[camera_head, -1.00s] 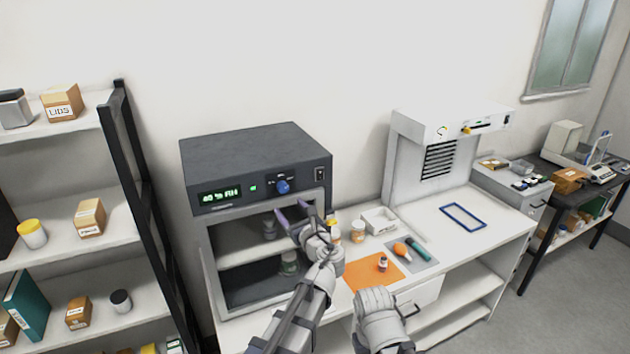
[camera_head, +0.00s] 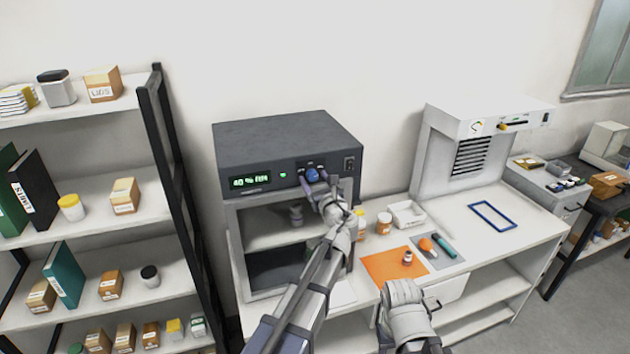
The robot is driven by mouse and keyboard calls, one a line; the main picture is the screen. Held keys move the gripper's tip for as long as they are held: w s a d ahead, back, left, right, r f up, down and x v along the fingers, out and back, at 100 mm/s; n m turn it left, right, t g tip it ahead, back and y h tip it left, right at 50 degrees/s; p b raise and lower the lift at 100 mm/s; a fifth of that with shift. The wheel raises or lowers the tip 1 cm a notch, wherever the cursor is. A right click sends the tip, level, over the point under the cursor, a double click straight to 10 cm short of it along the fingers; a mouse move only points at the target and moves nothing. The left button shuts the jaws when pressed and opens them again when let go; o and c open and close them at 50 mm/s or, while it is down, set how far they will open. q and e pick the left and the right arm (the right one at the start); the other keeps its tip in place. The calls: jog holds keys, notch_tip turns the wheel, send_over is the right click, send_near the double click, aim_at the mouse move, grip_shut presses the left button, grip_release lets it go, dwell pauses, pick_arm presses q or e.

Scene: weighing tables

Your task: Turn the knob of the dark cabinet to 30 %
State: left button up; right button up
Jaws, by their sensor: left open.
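The dark cabinet (camera_head: 285,145) stands on the left end of the white bench, with a green-lit display (camera_head: 250,181) that seems to read 40 %. Its blue knob (camera_head: 312,175) is on the front panel, right of the display. My left gripper (camera_head: 313,182) is open, with its fingertips at the knob, one on each side of its lower part as far as I can tell. Whether they touch it I cannot tell. My right arm shows at the bottom (camera_head: 405,300), low before the bench; its fingertips do not show.
An orange mat (camera_head: 385,268) with a small bottle, a grey mat with tools, jars and a white tray (camera_head: 407,214) lie right of the cabinet. A white hood unit (camera_head: 440,150) stands further right. A shelf rack (camera_head: 185,190) stands left.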

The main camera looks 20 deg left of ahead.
pick_arm(q)
jog(key=shift+c, duration=0.4)
grip_shut()
